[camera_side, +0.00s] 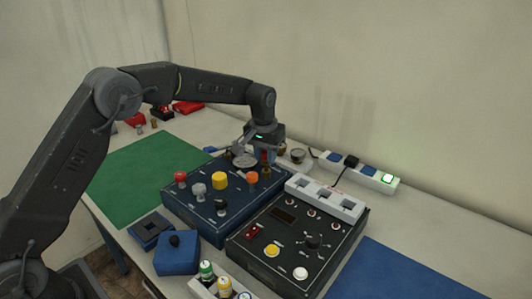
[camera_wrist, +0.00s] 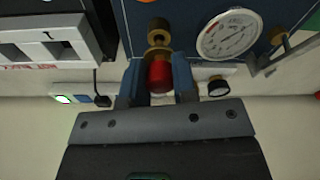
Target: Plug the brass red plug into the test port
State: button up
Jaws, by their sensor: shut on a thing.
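My gripper (camera_wrist: 158,82) is shut on the red plug (camera_wrist: 159,75), whose red body sits between the two blue-grey fingers in the wrist view. A brass part (camera_wrist: 158,40) shows just beyond the red body, in line with it. Another brass piece (camera_wrist: 158,23) lies at the edge of the blue panel (camera_wrist: 185,12); I cannot tell whether it is the test port or whether the plug touches it. In the side view my gripper (camera_side: 266,158) points down at the back right of the blue panel (camera_side: 200,208), beside the gauge, and largely hides the plug.
A round gauge (camera_wrist: 229,34) is close beside the plug. A white socket block (camera_side: 325,198) stands on the black control box (camera_side: 290,250). Several knobs rise from the blue panel. A power strip (camera_side: 375,176) lies by the wall. The green mat (camera_side: 135,175) is clear.

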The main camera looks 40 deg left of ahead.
jog(key=shift+f, duration=1.3)
jog(key=o, duration=1)
notch_tip(320, 180, up, 13)
jog(key=s, duration=0.2)
jog(key=s+r+t, duration=0.1)
jog(key=s+r, duration=0.6)
jog(key=s, duration=0.2)
jog(key=s+f+m+t, duration=0.1)
jog(key=s+f, duration=0.1)
jog(key=s, duration=1)
jog(key=s+f+m+t, duration=0.1)
jog(key=s+f+t, duration=0.1)
jog(key=s, duration=1.1)
jog(key=shift+s+f, duration=0.3)
jog(key=shift+f, duration=0.3)
